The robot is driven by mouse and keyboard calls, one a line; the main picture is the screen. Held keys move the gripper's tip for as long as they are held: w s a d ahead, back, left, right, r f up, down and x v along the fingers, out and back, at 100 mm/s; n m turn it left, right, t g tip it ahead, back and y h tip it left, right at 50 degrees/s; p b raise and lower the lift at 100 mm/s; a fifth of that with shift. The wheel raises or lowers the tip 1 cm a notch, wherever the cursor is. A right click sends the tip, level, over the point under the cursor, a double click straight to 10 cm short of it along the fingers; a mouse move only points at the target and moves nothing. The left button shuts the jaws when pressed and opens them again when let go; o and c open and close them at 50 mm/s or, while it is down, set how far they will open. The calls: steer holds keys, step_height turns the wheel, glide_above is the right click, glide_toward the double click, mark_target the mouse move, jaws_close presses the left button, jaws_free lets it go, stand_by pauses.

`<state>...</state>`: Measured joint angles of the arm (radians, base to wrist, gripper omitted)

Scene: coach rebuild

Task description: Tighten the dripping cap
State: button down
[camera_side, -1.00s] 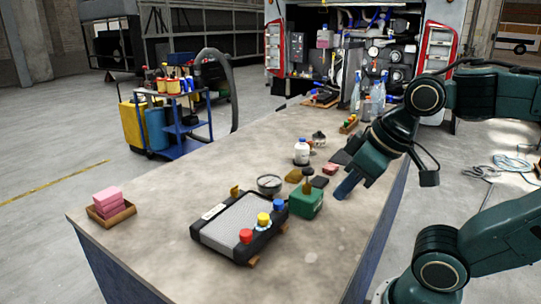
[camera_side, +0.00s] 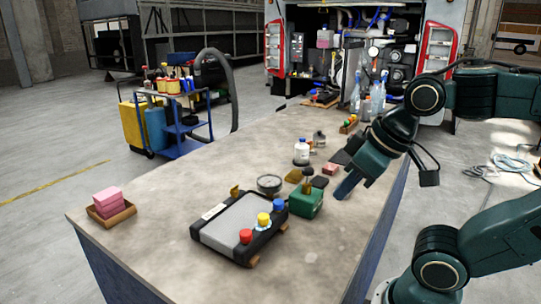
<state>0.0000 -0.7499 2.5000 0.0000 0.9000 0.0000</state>
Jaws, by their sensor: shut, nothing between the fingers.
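A black-framed radiator-like unit (camera_side: 225,232) with a grey face lies on the bench, propped on small wooden blocks. Along its right side stand a red cap (camera_side: 246,236), a yellow cap (camera_side: 264,219) and a blue cap (camera_side: 279,204). A pale bluish patch shows around the base of the yellow cap; I cannot make out single drops. My gripper (camera_side: 343,190) is shut and empty, low over the bench to the right of the unit, beyond the green box. It is apart from all three caps.
A green box (camera_side: 307,203) stands between the unit and my gripper. A round gauge (camera_side: 269,184), a white bottle (camera_side: 301,152) and dark pads lie behind. Pink sponges (camera_side: 107,198) sit in a wooden tray at left. The bench's left front (camera_side: 160,220) is clear.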

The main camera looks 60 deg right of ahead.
steer(key=c, duration=1.3)
jaws_free()
steer(key=shift+w+r, duration=0.1)
steer(key=shift+w, duration=0.05)
steer(key=shift+c, duration=0.2)
steer(key=shift+o, duration=1)
steer(key=shift+w+r, duration=0.1)
steer(key=shift+w, duration=0.05)
steer(key=n+g, duration=0.6)
steer(key=n, duration=0.5)
glide_above(264, 216)
steer(key=shift+w+f, duration=0.1)
steer(key=shift+f, duration=0.3)
step_height(264, 216, down, 14)
steer(key=shift+r, duration=0.1)
steer(key=shift+c, duration=0.2)
